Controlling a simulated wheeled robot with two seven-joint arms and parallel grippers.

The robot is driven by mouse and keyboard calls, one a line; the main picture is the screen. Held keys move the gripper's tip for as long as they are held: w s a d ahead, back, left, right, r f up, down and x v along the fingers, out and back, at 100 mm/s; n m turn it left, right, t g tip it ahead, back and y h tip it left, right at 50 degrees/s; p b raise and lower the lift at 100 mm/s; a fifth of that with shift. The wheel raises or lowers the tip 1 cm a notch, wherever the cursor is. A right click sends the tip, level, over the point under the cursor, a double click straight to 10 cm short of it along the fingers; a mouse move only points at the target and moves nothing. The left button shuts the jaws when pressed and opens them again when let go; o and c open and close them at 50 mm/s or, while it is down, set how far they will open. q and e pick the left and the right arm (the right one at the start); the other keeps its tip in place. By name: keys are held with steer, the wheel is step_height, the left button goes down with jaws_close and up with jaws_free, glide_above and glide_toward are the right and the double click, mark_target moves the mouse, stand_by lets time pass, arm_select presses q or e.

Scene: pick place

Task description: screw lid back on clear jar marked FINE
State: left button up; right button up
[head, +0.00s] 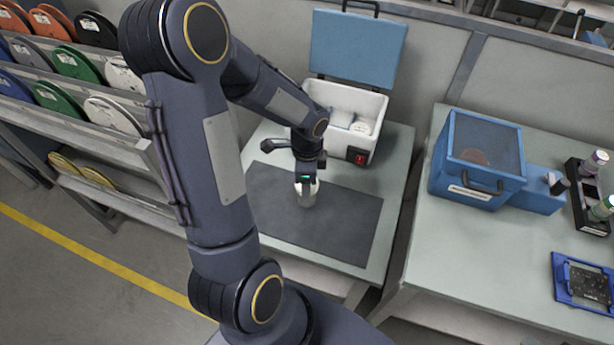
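A small pale cylindrical jar (307,198) stands on the dark mat. Its upper part is covered by my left gripper (306,183), which points down over it. The jar is too small in view to read any marking or to make out a lid. I cannot tell whether the fingers are closed on the jar or its top, or only around it. My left arm bends over from the lower middle of the head view. My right gripper is not in view.
The dark mat (345,230) lies on a pale table. Behind it stands an open white box (345,103) with a blue lid raised and pale items inside. A blue case (480,160) stands on the right table. Racks of discs (75,65) stand at left.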

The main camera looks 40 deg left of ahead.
arm_select(q)
steer(key=m+p, duration=0.1)
steer(key=m, duration=0.1)
steer(key=shift+r+m, duration=0.15)
steer(key=shift+m, duration=0.15)
steer(key=shift+m+p, duration=0.3)
steer(key=shift+m, duration=0.5)
steer(key=o, duration=0.9)
steer(key=shift+c, duration=0.3)
steer(key=shift+c, duration=1)
